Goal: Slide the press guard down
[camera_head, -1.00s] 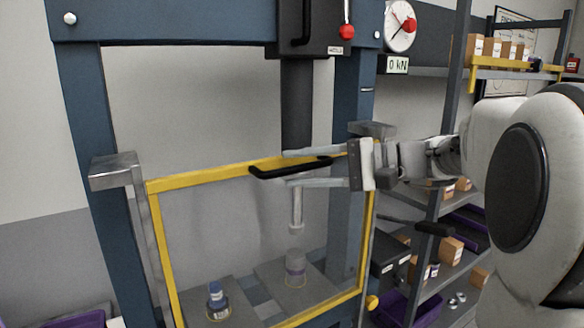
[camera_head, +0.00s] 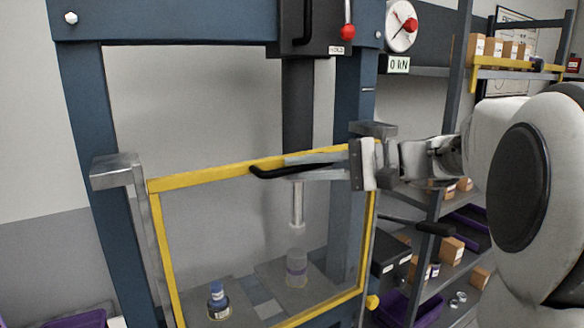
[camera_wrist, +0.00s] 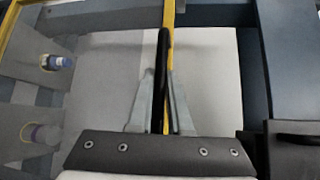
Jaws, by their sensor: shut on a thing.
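The press guard is a clear panel in a yellow frame (camera_head: 200,179), standing in front of the blue press between metal side rails. A black bar handle (camera_head: 268,172) sits on its top bar; the handle also shows upright in the wrist view (camera_wrist: 162,75). My gripper (camera_head: 300,168) comes in from the right and is shut on the handle, one finger on each side of it in the wrist view. The fingers cover the handle's right part in the head view. Through the panel, the press ram's thin rod (camera_head: 297,205) points down above a cylindrical part (camera_head: 297,268).
A small blue-topped bottle (camera_head: 218,300) stands on the press bed behind the panel. A yellow knob (camera_head: 373,302) is at the guard's lower right. A gauge (camera_head: 399,25) and a 0 kN readout (camera_head: 398,65) are at upper right. Shelves with boxes (camera_head: 452,250) stand behind my arm.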

